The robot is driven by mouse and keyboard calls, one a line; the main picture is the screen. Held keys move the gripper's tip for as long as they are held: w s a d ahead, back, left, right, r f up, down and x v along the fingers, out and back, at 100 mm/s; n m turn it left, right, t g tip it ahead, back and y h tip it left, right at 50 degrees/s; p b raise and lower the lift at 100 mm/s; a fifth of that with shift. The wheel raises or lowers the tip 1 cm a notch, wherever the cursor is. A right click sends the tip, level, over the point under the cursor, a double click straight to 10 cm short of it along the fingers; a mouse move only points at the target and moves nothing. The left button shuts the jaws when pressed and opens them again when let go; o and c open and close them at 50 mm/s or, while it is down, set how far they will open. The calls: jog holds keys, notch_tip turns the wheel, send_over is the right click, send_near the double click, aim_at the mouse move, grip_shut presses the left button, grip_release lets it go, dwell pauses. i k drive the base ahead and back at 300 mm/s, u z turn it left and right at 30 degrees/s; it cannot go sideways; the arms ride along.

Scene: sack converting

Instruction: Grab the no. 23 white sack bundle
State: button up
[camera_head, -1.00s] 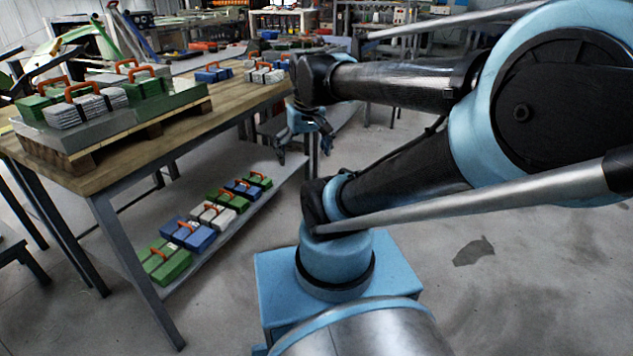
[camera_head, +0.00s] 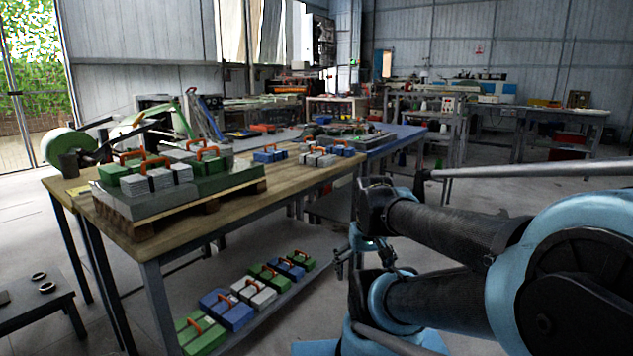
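White sack bundles with orange handles show in several places; I cannot read any number on them. One white bundle (camera_head: 160,180) sits on the pallet stack on the wooden table. Another white bundle (camera_head: 318,159) lies farther back on the same table. A third white bundle (camera_head: 254,292) lies on the lower shelf between blue and green ones. My gripper (camera_head: 364,272) hangs to the right of the table, pointing down, with its fingers apart. It is open and empty, and touches none of the bundles.
Green bundles and blue bundles (camera_head: 228,309) share the shelf. The wooden table (camera_head: 235,212) stands left of my arm, with a wooden pallet (camera_head: 190,215) on it. A low dark stool (camera_head: 30,310) is at lower left. A blue-topped table (camera_head: 395,137) stands behind.

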aim_at(306, 146)
jog(key=z, duration=0.25)
jog(key=i, duration=0.45)
jog(key=z, duration=0.85)
jog(key=i, duration=2.05)
jog(key=u, duration=0.7)
jog(key=i, duration=0.35)
jog(key=u, duration=0.4)
